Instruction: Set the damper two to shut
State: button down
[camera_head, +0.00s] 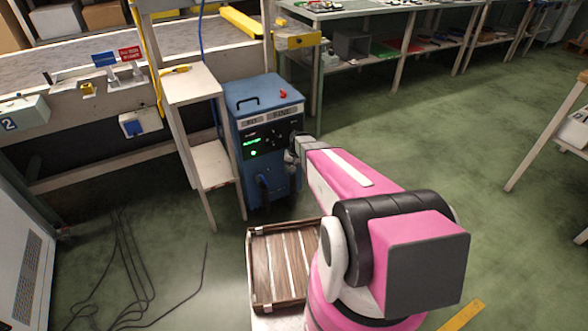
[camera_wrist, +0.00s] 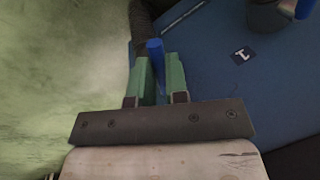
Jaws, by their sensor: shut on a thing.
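In the wrist view a blue lever (camera_wrist: 155,50) sits between the two green fingers of my gripper (camera_wrist: 161,74), which is shut on it. A dark ribbed pipe (camera_wrist: 142,20) lies just beyond the lever. A second blue lever (camera_wrist: 304,9) shows at the top right beside a dark round pipe (camera_wrist: 266,14). A small black tag with a white mark (camera_wrist: 243,55) is on the blue panel; I cannot read it surely. In the head view the blue machine (camera_head: 265,98) stands left of my arm. My fingers are not clearly visible there, and no damper number is readable.
A narrow wooden stand (camera_head: 193,85) is close to the machine's left. A slatted wooden crate (camera_head: 254,270) is on the near side, beside my arm. Dark cables (camera_head: 130,260) lie on the floor at left. The green floor to the right (camera_head: 420,130) is mostly open.

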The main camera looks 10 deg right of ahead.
jog(key=shift+w+a+m+t+h, duration=0.2)
jog(key=shift+a+m, duration=0.35)
jog(key=shift+m, duration=0.9)
jog(key=shift+w+a+m+t+h, duration=0.1)
jog(key=shift+w+a+m+t, duration=0.3)
jog(key=shift+m, duration=1.1)
jog(key=shift+w+a+m+t+h, duration=0.1)
jog(key=shift+a+m, duration=0.6)
jog(key=shift+m, duration=0.75)
jog(key=c, duration=1.1)
grip_release()
jog(key=shift+r, duration=0.1)
jog(key=r, duration=0.3)
jog(key=s+d+r, duration=0.1)
jog(key=r, duration=0.6)
jog(key=shift+s+d+r, duration=0.15)
jog(key=shift+s+r, duration=0.05)
jog(key=shift+s, duration=0.1)
